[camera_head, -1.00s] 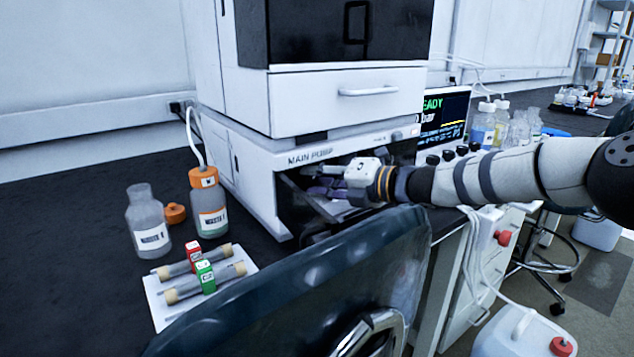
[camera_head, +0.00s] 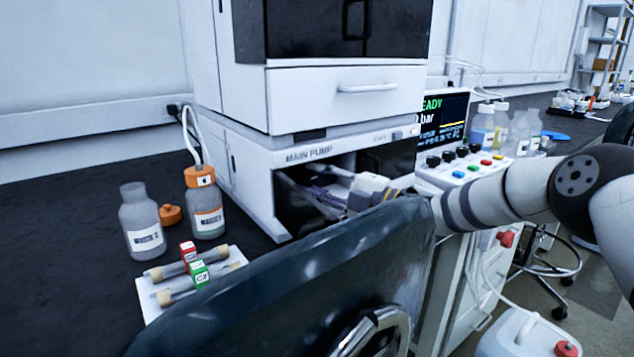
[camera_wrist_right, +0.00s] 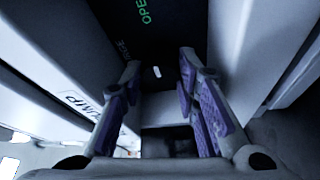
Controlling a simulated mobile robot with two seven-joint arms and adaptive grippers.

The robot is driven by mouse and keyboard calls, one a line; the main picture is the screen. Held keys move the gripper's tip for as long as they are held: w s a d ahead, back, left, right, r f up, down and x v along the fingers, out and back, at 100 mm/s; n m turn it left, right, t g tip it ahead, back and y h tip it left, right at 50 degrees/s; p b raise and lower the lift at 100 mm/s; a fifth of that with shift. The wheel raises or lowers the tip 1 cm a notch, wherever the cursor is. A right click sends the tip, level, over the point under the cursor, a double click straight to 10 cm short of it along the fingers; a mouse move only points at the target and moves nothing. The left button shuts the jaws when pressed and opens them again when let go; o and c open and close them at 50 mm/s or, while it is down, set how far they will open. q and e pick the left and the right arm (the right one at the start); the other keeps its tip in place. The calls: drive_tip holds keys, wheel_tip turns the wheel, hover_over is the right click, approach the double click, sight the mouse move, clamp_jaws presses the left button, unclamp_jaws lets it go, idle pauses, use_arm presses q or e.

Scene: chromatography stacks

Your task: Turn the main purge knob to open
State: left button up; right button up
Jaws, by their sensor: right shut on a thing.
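The main pump (camera_head: 310,154) is a white unit with a dark open recess in its front. My right gripper (camera_head: 327,193) reaches into this recess; its tips are partly lost in shadow in the head view. In the right wrist view, the right gripper (camera_wrist_right: 168,95) shows its two purple-padded fingers on either side of a dark part with a short white mark, the purge knob (camera_wrist_right: 157,72). The fingers are shut on it, though the contact is too dark to see clearly. Green letters "OPE" (camera_wrist_right: 144,10) show beyond it. My left gripper is out of view.
A large glossy dark curved panel (camera_head: 270,290) fills the near foreground below my right arm. Bottles (camera_head: 140,220) and a white tray (camera_head: 240,258) with capped columns stand on the left bench. A control box (camera_head: 480,165) with a screen is right of the pump.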

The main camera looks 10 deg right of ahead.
drive_tip(key=shift+m, duration=0.3)
drive_tip(key=o, duration=1.2)
drive_tip(key=shift+a, duration=0.1)
drive_tip(key=shift+c, duration=0.2)
